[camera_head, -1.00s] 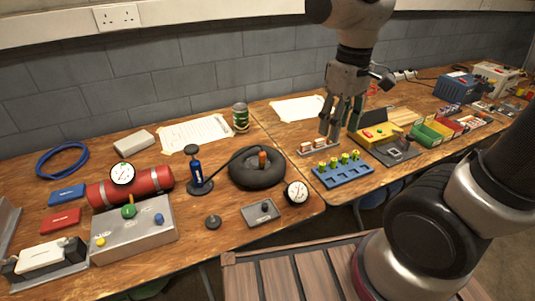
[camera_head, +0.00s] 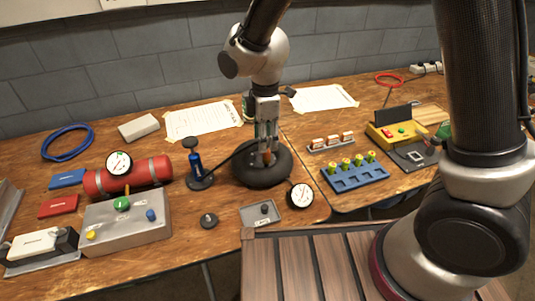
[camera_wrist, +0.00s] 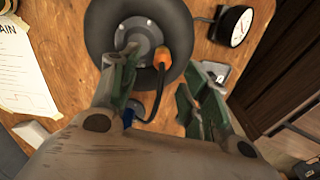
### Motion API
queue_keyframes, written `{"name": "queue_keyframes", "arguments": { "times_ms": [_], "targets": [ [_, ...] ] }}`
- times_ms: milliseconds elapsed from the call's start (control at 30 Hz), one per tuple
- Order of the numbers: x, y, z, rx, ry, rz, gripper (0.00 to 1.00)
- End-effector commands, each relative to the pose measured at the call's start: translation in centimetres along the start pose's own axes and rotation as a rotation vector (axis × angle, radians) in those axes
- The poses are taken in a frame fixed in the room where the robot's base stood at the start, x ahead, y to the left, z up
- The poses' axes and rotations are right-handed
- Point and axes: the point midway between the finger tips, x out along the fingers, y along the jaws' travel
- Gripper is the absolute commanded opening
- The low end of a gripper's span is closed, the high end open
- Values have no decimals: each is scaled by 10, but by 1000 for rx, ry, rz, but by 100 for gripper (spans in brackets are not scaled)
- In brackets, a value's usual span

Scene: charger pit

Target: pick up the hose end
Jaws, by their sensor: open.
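In the wrist view the hose end (camera_wrist: 160,60) shows orange between the open fingers (camera_wrist: 164,78); I see no contact. The thin black hose (camera_head: 222,160) runs to the blue pump (camera_head: 196,165) left of the tyre. In the wrist view the hose (camera_wrist: 160,100) curves down beside the fingers.
A dial gauge (camera_head: 301,195) stands right of the tyre, and a grey tray-like box (camera_head: 262,213) lies in front. A red cylinder (camera_head: 155,172) and grey control box (camera_head: 125,224) are at left. A blue rack (camera_head: 355,177) is at right. Paper (camera_head: 200,119) lies behind.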

Motion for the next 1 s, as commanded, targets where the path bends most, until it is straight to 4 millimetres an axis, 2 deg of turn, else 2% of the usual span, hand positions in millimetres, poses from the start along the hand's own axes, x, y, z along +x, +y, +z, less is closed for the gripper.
{"name": "queue_keyframes", "arguments": {
  "times_ms": [333, 633, 667, 900, 1000],
  "targets": [
    [51, -2, 4, 2, -2, -3, 46],
    [58, -2, 4, 3, 0, 0, 46],
    [58, -2, 4, 3, 0, 0, 44],
    [57, -2, 4, 3, 0, 0, 1],
    [57, -2, 4, 3, 0, 0, 0]
  ]
}}
